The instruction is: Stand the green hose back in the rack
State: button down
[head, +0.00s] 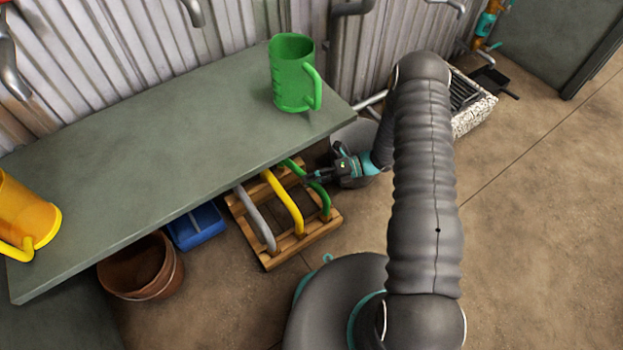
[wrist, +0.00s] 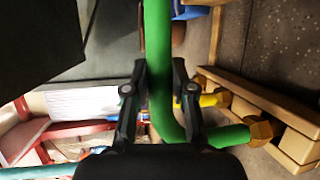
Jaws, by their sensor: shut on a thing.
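The wooden rack (head: 302,240) stands on the floor under the front edge of the bench. The green hose (head: 322,193) arches at the rack's right side, with its near end down by the rack and its far part under the bench edge. My gripper (head: 314,177) is shut on the green hose from the right. In the wrist view the green hose (wrist: 158,60) passes between both fingers and bends toward a brass-coloured end fitting (wrist: 260,130) close to the rack's wood (wrist: 250,108). I cannot tell whether its ends are seated.
A grey hose (head: 256,218) and a yellow hose (head: 285,203) stand in the rack left of the green one. The bench (head: 180,140) overhangs the rack and carries a green jug (head: 292,75) and a yellow jug (head: 25,215). A blue box (head: 197,227) and brown pot (head: 140,268) stand left.

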jog(key=shift+f+b, duration=0.55)
jog(key=shift+f, duration=0.2)
dwell(0.5)
jog(key=c, duration=0.9)
grip_release()
jog(key=shift+d, duration=0.15)
jog(key=v, duration=0.7)
jog(key=shift+w+d, duration=0.1)
jog(key=shift+d, duration=0.25)
